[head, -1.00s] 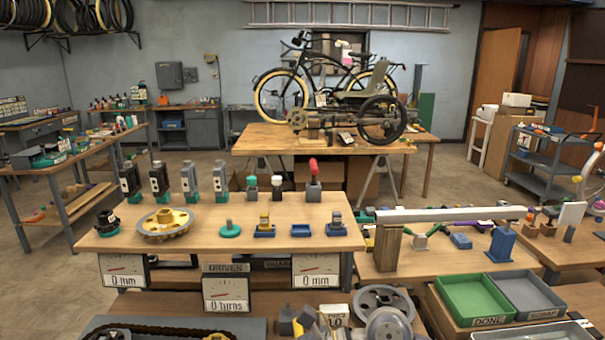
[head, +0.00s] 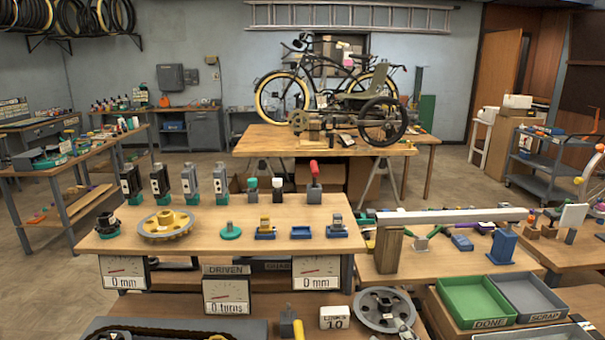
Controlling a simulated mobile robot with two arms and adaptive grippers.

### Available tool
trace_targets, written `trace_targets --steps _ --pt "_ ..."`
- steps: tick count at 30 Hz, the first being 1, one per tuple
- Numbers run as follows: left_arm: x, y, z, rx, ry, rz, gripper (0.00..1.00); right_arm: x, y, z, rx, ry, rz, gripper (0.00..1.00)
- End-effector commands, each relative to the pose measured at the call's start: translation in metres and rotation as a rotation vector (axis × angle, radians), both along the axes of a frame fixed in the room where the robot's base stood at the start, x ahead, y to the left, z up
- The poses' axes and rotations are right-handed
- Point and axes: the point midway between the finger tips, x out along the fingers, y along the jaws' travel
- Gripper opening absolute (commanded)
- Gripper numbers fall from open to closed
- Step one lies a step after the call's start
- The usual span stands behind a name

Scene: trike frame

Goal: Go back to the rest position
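Neither of my grippers shows clearly in the head view. A small grey piece at the bottom edge, in front of the grey wheel (head: 385,309), may be part of my arm; I cannot tell. The front bench (head: 330,215) carries a yellow gear (head: 166,223), several upright dark and grey blocks, and small fixtures on blue and green bases. A white counter block reading 10 (head: 334,317) stands in full view below the bench. A grey and yellow piece (head: 289,322) stands to its left.
A green tray marked DONE (head: 474,301) and a grey tray marked SCRAP (head: 527,297) sit at lower right. A long pale bar (head: 452,215) rests on supports above the right bench. The trike (head: 345,90) is on the back table (head: 262,140). Open floor (head: 205,170) lies between.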

Motion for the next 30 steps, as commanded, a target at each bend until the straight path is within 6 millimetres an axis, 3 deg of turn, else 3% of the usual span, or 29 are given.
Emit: trace_targets --steps 3,6,9,12,18,26,30 --pt "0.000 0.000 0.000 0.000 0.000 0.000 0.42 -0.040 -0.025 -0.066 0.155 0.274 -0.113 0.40" --pt "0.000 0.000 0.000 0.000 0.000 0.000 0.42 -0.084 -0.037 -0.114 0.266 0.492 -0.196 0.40" --pt "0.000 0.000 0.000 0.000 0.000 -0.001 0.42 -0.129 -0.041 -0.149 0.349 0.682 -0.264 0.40" --pt "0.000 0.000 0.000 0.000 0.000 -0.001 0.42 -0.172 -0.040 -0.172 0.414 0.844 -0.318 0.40" --pt "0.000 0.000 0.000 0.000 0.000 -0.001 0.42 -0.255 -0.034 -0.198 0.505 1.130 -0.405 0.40" --pt "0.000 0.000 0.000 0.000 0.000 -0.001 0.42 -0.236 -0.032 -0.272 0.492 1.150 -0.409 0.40" --pt "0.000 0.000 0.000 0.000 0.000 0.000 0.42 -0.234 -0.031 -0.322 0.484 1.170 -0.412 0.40"
